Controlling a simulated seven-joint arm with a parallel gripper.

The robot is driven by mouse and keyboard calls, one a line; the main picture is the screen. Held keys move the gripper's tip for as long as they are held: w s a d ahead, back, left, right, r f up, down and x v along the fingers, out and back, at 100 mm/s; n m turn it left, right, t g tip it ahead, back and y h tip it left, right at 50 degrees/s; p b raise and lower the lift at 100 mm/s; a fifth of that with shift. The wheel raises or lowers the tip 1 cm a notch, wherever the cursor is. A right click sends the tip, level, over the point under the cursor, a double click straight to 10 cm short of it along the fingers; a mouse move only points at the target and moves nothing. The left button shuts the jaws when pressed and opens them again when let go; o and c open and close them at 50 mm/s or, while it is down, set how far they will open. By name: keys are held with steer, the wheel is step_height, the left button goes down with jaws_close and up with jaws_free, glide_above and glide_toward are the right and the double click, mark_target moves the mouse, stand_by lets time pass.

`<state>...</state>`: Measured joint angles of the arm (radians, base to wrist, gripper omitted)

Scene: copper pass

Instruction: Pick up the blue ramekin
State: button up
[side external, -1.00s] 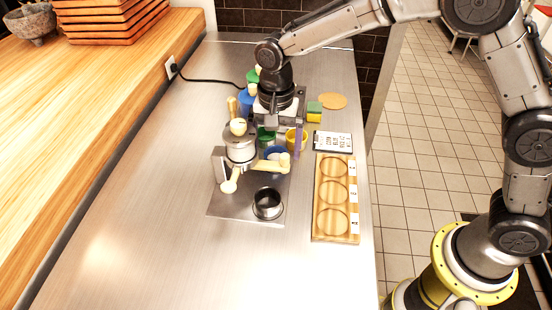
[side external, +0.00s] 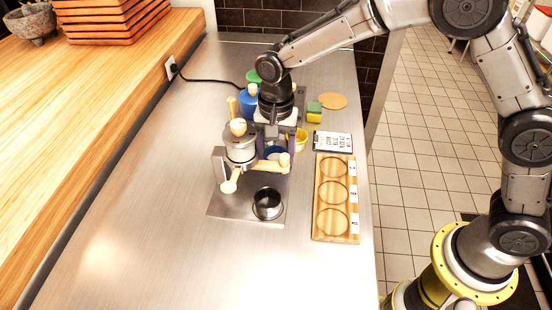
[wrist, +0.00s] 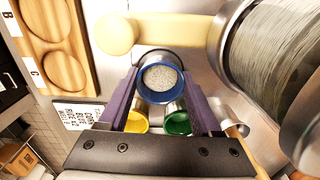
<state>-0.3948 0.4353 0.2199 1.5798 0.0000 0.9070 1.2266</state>
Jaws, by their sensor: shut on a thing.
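The blue ramekin (wrist: 144,90) holds pale granular contents and sits between my gripper's two purple fingers in the wrist view. My gripper (wrist: 161,80) is shut on its rim area from both sides. In the side view the blue ramekin (side external: 274,152) shows only partly, low behind a cream handle and below my gripper (side external: 277,150). I cannot tell whether it still touches the surface below.
A metal machine (side external: 240,150) with cream handles stands close at the left. Yellow (wrist: 137,122) and green (wrist: 178,124) ramekins are close by. A dark ring (side external: 267,203) lies in front. A wooden board (side external: 333,198) with round recesses is at the right. The front left counter is clear.

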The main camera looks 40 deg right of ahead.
steer(key=shift+r, duration=0.15)
steer(key=shift+r, duration=0.5)
step_height(320, 180, up, 2)
steer(key=shift+s+r, duration=0.1)
steer(key=shift+r, duration=0.15)
steer(key=s+d+r, duration=0.5)
steer(key=s+r, duration=0.4)
steer(key=s, duration=0.3)
steer(key=w+d+f+n, duration=0.2)
steer(key=w+d+f, duration=0.1)
steer(key=d, duration=0.1)
steer(key=w+d+f+n, duration=0.2)
steer(key=w+d+f, duration=0.1)
steer(key=d+f, duration=0.1)
steer(key=w+d+f+n, duration=0.1)
steer(key=w+d+f, duration=0.2)
steer(key=d, duration=0.1)
steer(key=shift+w+d+f+n, duration=0.35)
steer(key=shift+f+n, duration=0.05)
steer(key=shift+w+n, duration=0.55)
steer(key=shift+n, duration=0.65)
steer(key=shift+w+n, duration=0.15)
steer(key=shift+n, duration=0.55)
